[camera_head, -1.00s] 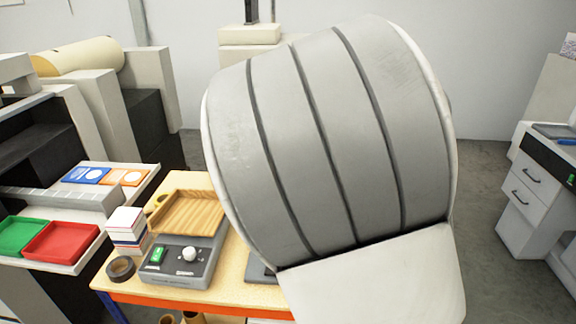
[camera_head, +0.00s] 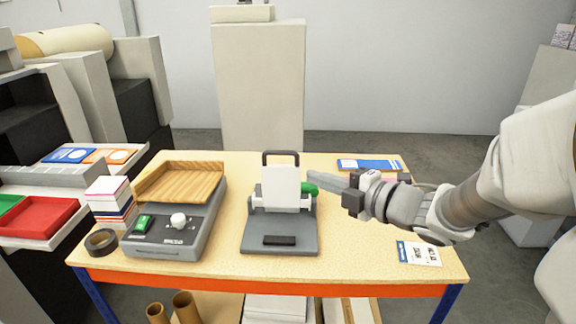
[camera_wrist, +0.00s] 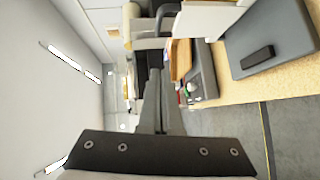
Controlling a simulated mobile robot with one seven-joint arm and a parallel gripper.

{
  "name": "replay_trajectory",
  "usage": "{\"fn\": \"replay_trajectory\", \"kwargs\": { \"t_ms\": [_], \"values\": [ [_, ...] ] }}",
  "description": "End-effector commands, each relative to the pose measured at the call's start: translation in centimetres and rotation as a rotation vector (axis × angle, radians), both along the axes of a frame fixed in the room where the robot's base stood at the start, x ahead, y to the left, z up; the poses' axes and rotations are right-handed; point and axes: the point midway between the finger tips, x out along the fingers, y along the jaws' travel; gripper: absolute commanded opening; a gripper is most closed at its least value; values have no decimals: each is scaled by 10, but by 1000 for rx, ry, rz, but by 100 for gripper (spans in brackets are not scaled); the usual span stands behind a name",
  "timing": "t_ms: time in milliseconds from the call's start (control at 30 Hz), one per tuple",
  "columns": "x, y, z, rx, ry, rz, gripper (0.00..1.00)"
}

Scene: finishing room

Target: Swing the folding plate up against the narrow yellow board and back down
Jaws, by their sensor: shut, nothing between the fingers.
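A desktop device with a grey base (camera_head: 280,245) and a dark pad stands mid-table in the head view. A white upright plate (camera_head: 280,188) rises from it, with a black loop handle (camera_head: 281,155) at its top and a green knob (camera_head: 310,188) at its right. The plate (camera_wrist: 205,18) and base (camera_wrist: 265,35) also show at the upper right of the wrist view. I cannot make out a narrow yellow board. My gripper (camera_head: 314,179) is shut and empty, pointing left, its tips just right of the plate near the knob. Contact cannot be told.
Left of the device stand a grey unit (camera_head: 165,245) with a wooden tray (camera_head: 180,180), a stack of small boxes (camera_head: 110,198) and a tape roll (camera_head: 101,241). A blue booklet (camera_head: 378,165) and a card (camera_head: 418,253) lie right.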

Motion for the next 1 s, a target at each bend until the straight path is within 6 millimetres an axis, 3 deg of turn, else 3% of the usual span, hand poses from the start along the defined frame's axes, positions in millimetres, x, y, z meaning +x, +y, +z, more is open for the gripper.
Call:
{"fn": "replay_trajectory", "kwargs": {
  "t_ms": [133, 267, 700, 1000],
  "values": [
    [1, -4, 2, 47, 2, -29, 0],
    [9, 4, 1, 49, 2, -27, 0],
    [74, 68, -11, 46, 3, -25, 0],
    [106, 62, -17, 44, 2, -30, 0]
  ]
}}
